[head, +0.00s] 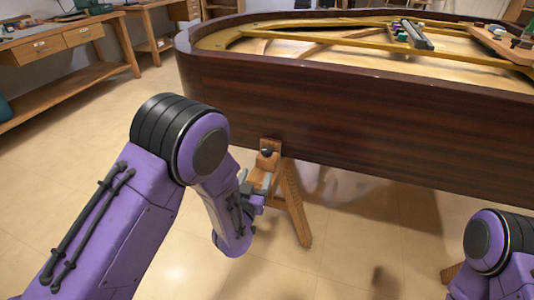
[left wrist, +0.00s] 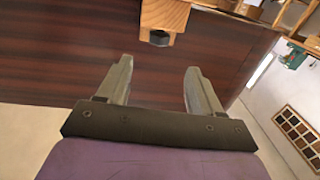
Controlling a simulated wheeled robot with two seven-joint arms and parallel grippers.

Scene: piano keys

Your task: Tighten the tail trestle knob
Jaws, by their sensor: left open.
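The tail trestle (head: 292,200) is a wooden stand under the dark piano case. The dark knob (head: 268,152) is on its upper wooden block, against the side of the case. The knob also shows in the left wrist view (left wrist: 159,38), near the top, with the block around it. My left gripper (head: 262,186) is open and empty, just below and in front of the knob in the head view. In the left wrist view, its two fingers (left wrist: 158,64) are apart, and the knob lies beyond the gap between their tips. My right gripper is out of view.
The piano's dark wooden side (head: 340,115) spans the scene above the trestle. Tools lie on its gold frame (head: 400,35). A wooden workbench (head: 60,45) stands at the back left. The floor (head: 80,165) to the left is clear.

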